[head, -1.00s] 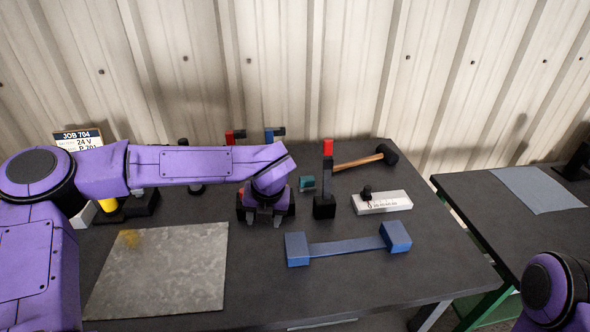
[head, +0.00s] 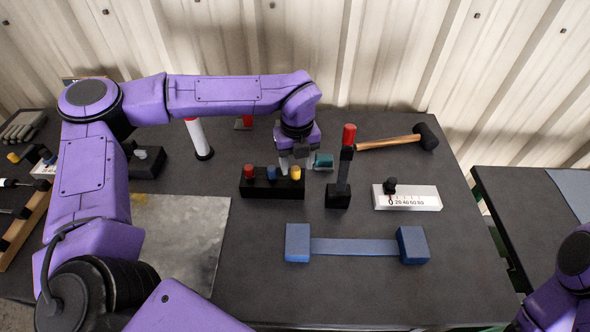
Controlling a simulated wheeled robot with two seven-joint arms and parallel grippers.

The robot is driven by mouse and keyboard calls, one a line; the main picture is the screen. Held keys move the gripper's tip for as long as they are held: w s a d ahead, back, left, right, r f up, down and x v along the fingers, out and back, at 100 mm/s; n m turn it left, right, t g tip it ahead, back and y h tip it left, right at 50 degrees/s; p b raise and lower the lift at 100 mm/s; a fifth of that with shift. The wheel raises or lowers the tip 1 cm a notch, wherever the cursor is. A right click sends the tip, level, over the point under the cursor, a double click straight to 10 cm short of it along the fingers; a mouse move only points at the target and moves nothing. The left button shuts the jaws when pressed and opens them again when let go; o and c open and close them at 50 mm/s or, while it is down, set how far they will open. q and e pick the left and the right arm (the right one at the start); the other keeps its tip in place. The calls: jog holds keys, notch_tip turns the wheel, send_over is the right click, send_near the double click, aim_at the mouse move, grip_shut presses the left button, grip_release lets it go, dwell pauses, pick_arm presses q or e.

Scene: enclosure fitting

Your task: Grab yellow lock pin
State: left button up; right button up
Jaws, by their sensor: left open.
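The yellow lock pin (head: 295,173) stands in the right end of a black block (head: 272,190), beside a blue pin (head: 271,173) and a red pin (head: 249,171). My left gripper (head: 291,165) is open, pointing down just behind and above the block, close to the yellow pin. I cannot tell whether a finger touches it. My right arm shows at the lower right edge; its gripper is out of the picture.
A black lever with a red top (head: 349,136) stands just right of the block, near a teal piece (head: 323,161). A grey sheet (head: 190,240) lies front left.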

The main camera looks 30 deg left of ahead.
aim_at(296, 169)
pick_arm(q)
jog(key=f, duration=0.3)
jog(key=shift+w+a+p, duration=0.1)
jog(key=shift+w+p, duration=0.1)
jog(key=shift+p, duration=0.15)
jog(key=shift+s+a+f, duration=0.1)
jog(key=shift+f, duration=0.15)
jog(key=shift+s, duration=0.15)
grip_shut()
